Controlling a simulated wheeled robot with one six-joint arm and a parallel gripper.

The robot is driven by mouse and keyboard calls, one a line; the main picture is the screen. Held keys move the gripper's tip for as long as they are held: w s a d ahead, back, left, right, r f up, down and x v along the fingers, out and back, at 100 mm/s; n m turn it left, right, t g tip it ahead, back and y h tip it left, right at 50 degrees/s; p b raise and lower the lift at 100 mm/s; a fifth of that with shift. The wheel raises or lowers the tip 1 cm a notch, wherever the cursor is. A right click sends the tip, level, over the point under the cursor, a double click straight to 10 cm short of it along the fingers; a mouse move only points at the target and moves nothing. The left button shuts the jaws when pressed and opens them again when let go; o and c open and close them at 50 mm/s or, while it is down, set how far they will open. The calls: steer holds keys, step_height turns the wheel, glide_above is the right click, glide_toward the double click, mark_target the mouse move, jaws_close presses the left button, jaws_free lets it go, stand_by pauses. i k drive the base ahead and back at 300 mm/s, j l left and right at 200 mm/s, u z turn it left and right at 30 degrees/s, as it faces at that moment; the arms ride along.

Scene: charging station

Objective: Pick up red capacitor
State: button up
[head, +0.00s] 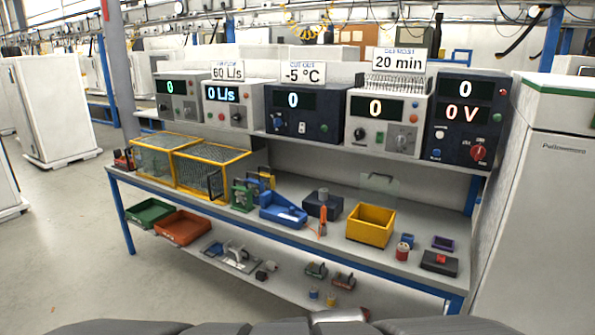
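A small red cylinder (402,251), which looks like the red capacitor, stands upright on the right part of the bench top, near the front edge. My gripper is not clearly in view. Only dark parts of my own body show along the bottom edge.
A yellow bin (370,226) stands left of the cylinder. The lower shelf (285,284) holds several small parts. A white cabinet (545,200) closes off the right side.

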mark_target(403, 249)
steer(key=z, duration=0.95)
steer(key=i+j+z, duration=0.1)
steer(key=i+j, duration=1)
steer(key=j, duration=0.15)
steer(key=i+j+z, duration=0.15)
steer(key=i+j, duration=0.35)
steer(key=j, duration=0.15)
